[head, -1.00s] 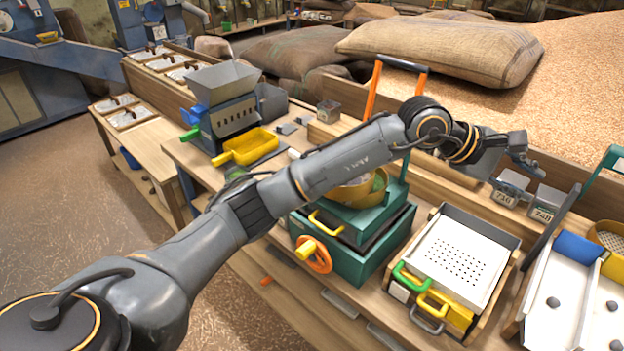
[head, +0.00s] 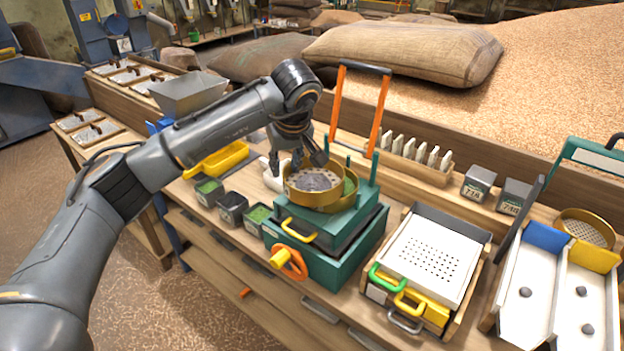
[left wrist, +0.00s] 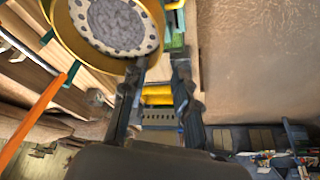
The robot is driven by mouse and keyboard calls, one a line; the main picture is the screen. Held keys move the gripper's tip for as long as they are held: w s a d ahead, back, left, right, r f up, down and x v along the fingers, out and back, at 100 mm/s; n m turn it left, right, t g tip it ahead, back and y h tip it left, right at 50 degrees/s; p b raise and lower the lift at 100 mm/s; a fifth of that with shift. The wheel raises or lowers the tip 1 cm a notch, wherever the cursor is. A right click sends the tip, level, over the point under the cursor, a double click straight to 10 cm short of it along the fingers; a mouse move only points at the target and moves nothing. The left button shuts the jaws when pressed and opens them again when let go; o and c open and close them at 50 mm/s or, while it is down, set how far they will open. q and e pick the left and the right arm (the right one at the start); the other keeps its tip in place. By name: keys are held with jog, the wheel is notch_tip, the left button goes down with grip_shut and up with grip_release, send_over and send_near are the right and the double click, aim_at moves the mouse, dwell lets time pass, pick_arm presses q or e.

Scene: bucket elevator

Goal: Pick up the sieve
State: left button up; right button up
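The round brass sieve (head: 313,187), with a grey perforated plate inside, is at the top of the green machine (head: 335,235). It sits off to the left over a second brass ring (head: 350,190), which it partly hides; I cannot tell whether they touch. My left gripper (head: 308,163) points down at the sieve's far rim. In the left wrist view the sieve (left wrist: 112,25) is at the upper left, and the fingers of my left gripper (left wrist: 160,68) are spread apart. One fingertip overlaps the sieve's edge; contact is unclear. My right gripper is not in view.
An orange-legged handle frame (head: 362,105) stands behind the machine. Small bins (head: 232,208) and a yellow scoop (head: 222,160) are to its left. A perforated tray (head: 433,250) and another sieve (head: 587,228) are to its right. A rack of white plates (head: 415,155) is behind.

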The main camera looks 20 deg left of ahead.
aim_at(285, 179)
pick_arm(q)
jog(key=p+x, duration=0.2)
jog(key=x, duration=0.4)
jog(key=shift+w+d+f+p, duration=0.1)
jog(key=shift+w+f+p, duration=0.1)
jog(key=shift+f+p, duration=0.15)
jog(key=shift+f, duration=0.15)
grip_shut()
